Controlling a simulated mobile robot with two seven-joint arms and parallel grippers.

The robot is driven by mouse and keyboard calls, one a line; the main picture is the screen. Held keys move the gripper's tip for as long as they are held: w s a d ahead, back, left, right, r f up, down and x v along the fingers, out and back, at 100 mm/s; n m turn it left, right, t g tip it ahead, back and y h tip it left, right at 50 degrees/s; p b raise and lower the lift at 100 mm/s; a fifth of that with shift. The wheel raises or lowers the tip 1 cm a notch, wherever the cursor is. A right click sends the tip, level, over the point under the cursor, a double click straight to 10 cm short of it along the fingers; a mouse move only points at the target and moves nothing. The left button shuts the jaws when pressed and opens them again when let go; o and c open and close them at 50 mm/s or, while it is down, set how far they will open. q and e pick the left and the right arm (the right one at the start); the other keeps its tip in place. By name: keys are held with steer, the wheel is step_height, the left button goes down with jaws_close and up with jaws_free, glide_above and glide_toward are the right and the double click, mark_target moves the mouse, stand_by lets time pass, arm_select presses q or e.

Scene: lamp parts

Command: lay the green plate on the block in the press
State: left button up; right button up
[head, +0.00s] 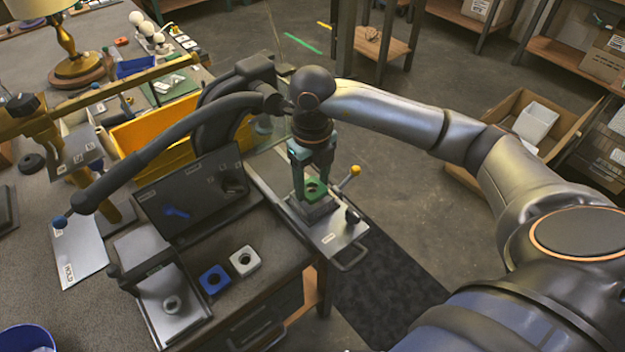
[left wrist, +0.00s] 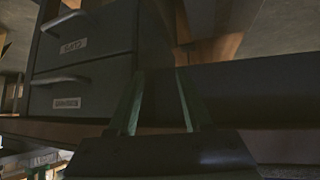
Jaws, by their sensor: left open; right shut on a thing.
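My right gripper (head: 312,182) points down and is shut on the green plate (head: 316,193), which has a dark hole in its middle. The plate is right above a grey block (head: 318,211) on the metal base (head: 335,236) at the bench's right edge. I cannot tell whether plate and block touch.
A blue plate (head: 213,279) and a white plate (head: 245,261) lie on the bench. A black arm with a blue ball (head: 60,222) and a dark panel (head: 192,192) stand to the left. A yellow bin (head: 150,132) is behind. Labelled drawers (left wrist: 85,60) are near my left gripper.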

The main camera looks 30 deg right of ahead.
steer(key=shift+f+b, duration=0.45)
steer(key=shift+f, duration=0.1)
stand_by(0.4)
steer(key=shift+r, duration=0.2)
steer(key=shift+f, duration=0.2)
stand_by(0.6)
steer(key=shift+r, duration=0.25)
steer(key=shift+f+b, duration=0.25)
steer(key=shift+b, duration=0.15)
stand_by(1.4)
steer(key=shift+r, duration=0.25)
steer(key=shift+f, duration=0.25)
stand_by(0.4)
steer(key=shift+r, duration=0.25)
steer(key=shift+f+b, duration=0.25)
steer(key=shift+b, duration=0.05)
stand_by(0.5)
